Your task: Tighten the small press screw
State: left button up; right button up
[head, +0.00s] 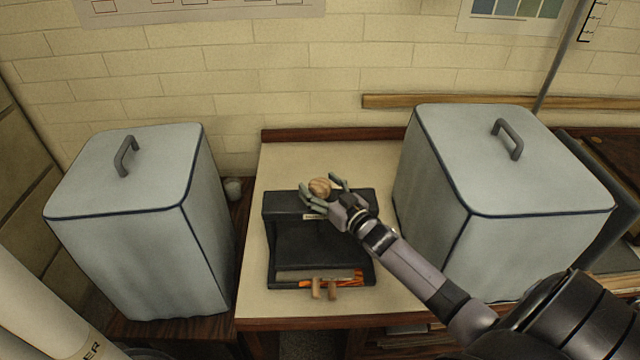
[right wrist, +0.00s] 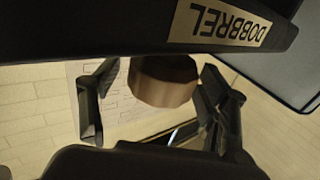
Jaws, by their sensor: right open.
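The small press (head: 320,245) is a black frame standing on the cream table top. Its screw knob (head: 320,187) is a round, tan wooden ball above the press's top bar. In the right wrist view the knob (right wrist: 163,80) shows as a brown rounded cylinder between the fingers. My right gripper (head: 325,190) is open at the top of the press, with its fingers on either side of the knob. In the right wrist view the fingers (right wrist: 160,100) stand apart from the knob with gaps on both sides. The screw's shaft is hidden. My left gripper is out of view.
A grey covered box (head: 130,220) with a top handle stands at the left, and another (head: 500,170) stands close on the right of the press. Wooden-handled tools (head: 322,288) lie at the press's front. The table top (head: 290,160) is clear behind the press.

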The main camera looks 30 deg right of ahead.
jog(key=shift+c, duration=0.3)
jog(key=shift+w, duration=0.1)
jog(key=c, duration=1.1)
